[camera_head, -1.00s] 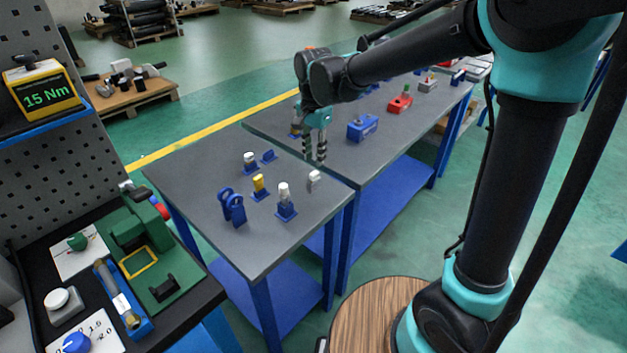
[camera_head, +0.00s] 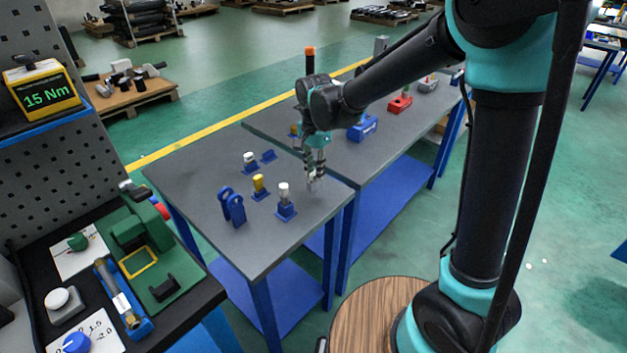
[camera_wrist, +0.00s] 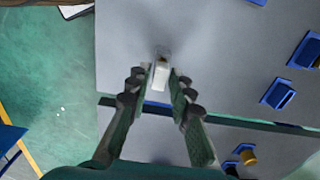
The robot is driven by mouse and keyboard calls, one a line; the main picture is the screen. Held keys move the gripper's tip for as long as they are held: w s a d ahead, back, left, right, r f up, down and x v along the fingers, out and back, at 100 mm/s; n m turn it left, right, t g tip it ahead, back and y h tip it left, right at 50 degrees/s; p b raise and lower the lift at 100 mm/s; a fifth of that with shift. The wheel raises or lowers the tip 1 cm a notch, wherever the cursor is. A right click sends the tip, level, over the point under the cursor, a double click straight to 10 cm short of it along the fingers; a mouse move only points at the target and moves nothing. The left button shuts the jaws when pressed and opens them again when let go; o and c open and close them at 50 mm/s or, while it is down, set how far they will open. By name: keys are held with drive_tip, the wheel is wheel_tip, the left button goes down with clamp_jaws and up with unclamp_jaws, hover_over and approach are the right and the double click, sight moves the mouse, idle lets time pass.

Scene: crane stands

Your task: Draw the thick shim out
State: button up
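A small white block (camera_head: 312,184), which may be the thick shim, stands near the right edge of the near grey table (camera_head: 200,190). In the wrist view the pale block (camera_wrist: 160,76) lies between my fingertips, with a darker piece at its far end and a blue strip at its near end. My gripper (camera_head: 315,174) is just above and around the block, pointing down. In the wrist view my gripper (camera_wrist: 158,78) is open, with a narrow gap on each side of the block. I cannot tell which part is labelled thick.
Left of my gripper stand a white-topped blue holder (camera_head: 285,200), a yellow-topped holder (camera_head: 259,185), another white-topped holder (camera_head: 250,162) and a blue slotted stand (camera_head: 232,207). A blue block (camera_head: 362,127) and a red block (camera_head: 400,103) are on the far table. The near table's front is clear.

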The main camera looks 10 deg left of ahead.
sight(314, 173)
clamp_jaws()
drive_tip(key=shift+r, duration=0.2)
drive_tip(key=shift+r, duration=2.95)
